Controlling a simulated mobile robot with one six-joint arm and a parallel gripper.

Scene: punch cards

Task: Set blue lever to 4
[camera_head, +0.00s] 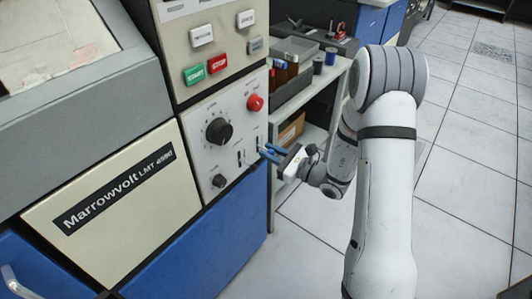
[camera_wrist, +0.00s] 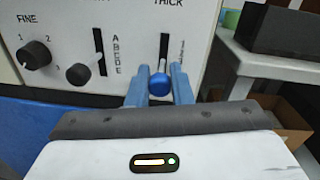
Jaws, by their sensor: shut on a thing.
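The blue lever has a round blue knob (camera_wrist: 159,83) in the wrist view. It sits at the lower part of a dark vertical slot under the word THICK. My gripper (camera_wrist: 157,78) has one blue finger on each side of the knob and is shut on it. Small marks beside the slot are too small to read, so I cannot tell the lever's number. In the head view my gripper (camera_head: 268,152) reaches the right part of the cream control panel (camera_head: 205,120), and its fingers hide the lever.
A black dial (camera_head: 218,131), a red button (camera_head: 255,102) and a small black knob (camera_wrist: 80,73) are on the same panel. Another slot marked with letters (camera_wrist: 99,52) lies left of the lever. A grey side table (camera_head: 320,95) with trays stands right of the machine.

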